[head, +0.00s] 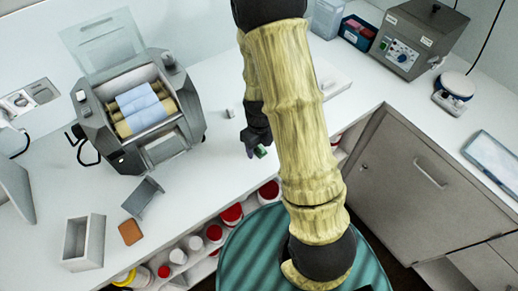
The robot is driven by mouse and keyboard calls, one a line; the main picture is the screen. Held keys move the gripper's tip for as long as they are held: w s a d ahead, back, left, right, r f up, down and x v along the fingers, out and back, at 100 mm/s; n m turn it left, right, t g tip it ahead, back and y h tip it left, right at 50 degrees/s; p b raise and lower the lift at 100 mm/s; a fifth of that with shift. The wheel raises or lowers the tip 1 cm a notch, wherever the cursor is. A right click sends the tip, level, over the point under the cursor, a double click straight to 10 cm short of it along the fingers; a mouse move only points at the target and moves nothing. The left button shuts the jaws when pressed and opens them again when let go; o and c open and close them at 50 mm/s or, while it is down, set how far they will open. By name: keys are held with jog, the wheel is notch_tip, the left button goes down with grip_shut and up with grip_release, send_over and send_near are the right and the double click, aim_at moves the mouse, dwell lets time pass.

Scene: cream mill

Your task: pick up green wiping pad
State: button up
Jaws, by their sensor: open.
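A small green pad (260,152) is at the fingertips of my gripper (254,149), close to the front edge of the white counter. It looks like the green wiping pad, and only a small piece of it shows. My gripper is dark and points down, partly hidden behind my own yellow-sleeved arm. Its jaws are open around or just beside the pad; I cannot tell which, nor whether they touch it.
A grey roller mill (138,108) stands on the counter to the left. A brown-orange pad (130,232), a grey scoop (143,197) and an open grey box (84,242) lie nearer. A small grey block (230,113) sits beside my gripper. Jars fill the shelf below.

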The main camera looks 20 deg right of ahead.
jog(key=shift+c, duration=0.2)
jog(key=c, duration=1)
notch_tip(320, 180, up, 10)
jog(key=shift+r, duration=0.1)
